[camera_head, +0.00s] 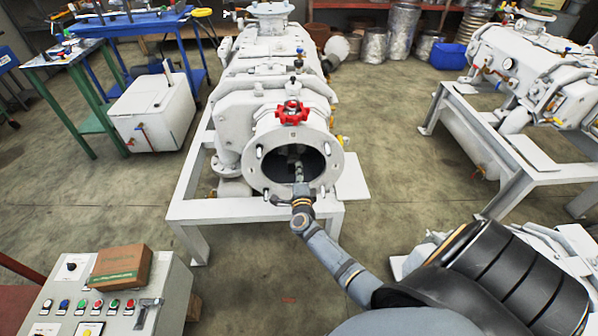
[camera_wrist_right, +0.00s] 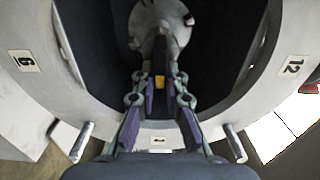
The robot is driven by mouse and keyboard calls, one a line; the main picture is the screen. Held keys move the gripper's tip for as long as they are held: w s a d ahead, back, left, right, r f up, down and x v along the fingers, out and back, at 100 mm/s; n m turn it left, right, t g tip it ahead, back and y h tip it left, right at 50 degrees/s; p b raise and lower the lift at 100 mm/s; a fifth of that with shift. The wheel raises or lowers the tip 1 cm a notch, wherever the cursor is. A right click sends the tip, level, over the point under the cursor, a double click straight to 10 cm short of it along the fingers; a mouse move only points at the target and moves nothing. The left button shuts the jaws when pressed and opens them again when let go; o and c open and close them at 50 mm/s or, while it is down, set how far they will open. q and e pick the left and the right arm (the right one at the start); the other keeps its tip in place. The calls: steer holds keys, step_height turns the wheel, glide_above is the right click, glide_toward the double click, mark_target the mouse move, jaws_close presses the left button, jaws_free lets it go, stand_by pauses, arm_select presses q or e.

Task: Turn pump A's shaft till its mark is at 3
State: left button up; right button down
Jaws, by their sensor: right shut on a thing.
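The white pump in the middle of the head view (camera_head: 262,85), which I take for pump A, has its round flanged port facing me. My right gripper (camera_head: 298,176) reaches into the port. In the right wrist view the gripper (camera_wrist_right: 160,78) is shut on the grey metal shaft (camera_wrist_right: 160,28) inside the dark bore. A small yellow mark (camera_wrist_right: 159,82) shows between the fingers, toward the bottom of the picture. The rim bears a 12 label (camera_wrist_right: 292,66) at right, a 6 label (camera_wrist_right: 23,60) at left and a small label at the bottom (camera_wrist_right: 159,139), too small to read. My left gripper is out of view.
A red handwheel (camera_head: 291,112) sits above the port, and studs (camera_wrist_right: 82,141) stick out of the flange near my gripper. A control panel (camera_head: 90,300) with a cardboard box (camera_head: 121,267) stands at front left. A second pump (camera_head: 530,70) is at right. Floor between is open.

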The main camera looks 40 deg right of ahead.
steer(key=c, duration=1.4)
jaws_free()
steer(key=shift+s, duration=0.1)
steer(key=v, duration=1.2)
steer(key=shift+d, duration=0.1)
